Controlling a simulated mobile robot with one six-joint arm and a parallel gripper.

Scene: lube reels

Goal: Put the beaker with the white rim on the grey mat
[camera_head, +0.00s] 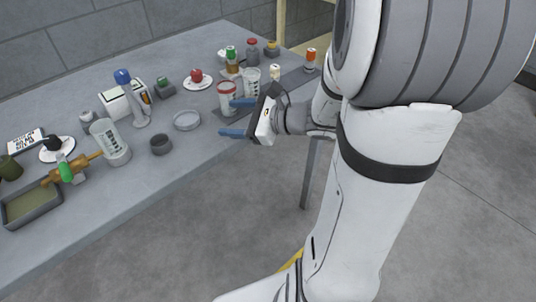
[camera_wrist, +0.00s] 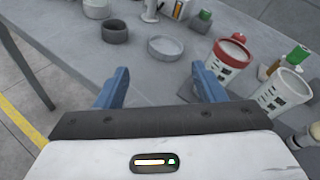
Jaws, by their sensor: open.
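My gripper (camera_head: 236,117) is open and empty at the table's front edge, its two blue fingers apart; it also shows in the wrist view (camera_wrist: 160,72). A beaker with a white rim (camera_head: 251,79) stands upright just behind a red-rimmed beaker (camera_head: 227,98). In the wrist view the white-rimmed beaker (camera_wrist: 284,92) is at the right, apart from my fingers, and the red-rimmed one (camera_wrist: 226,60) is nearer the right finger. Another pale beaker (camera_head: 112,145) stands farther left; its rim colour is unclear.
A clear dish (camera_head: 186,121) and a dark grey cup (camera_head: 161,145) stand left of my gripper. Several bottles (camera_head: 252,50) stand at the back right. A tray (camera_head: 32,208) is at the far left.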

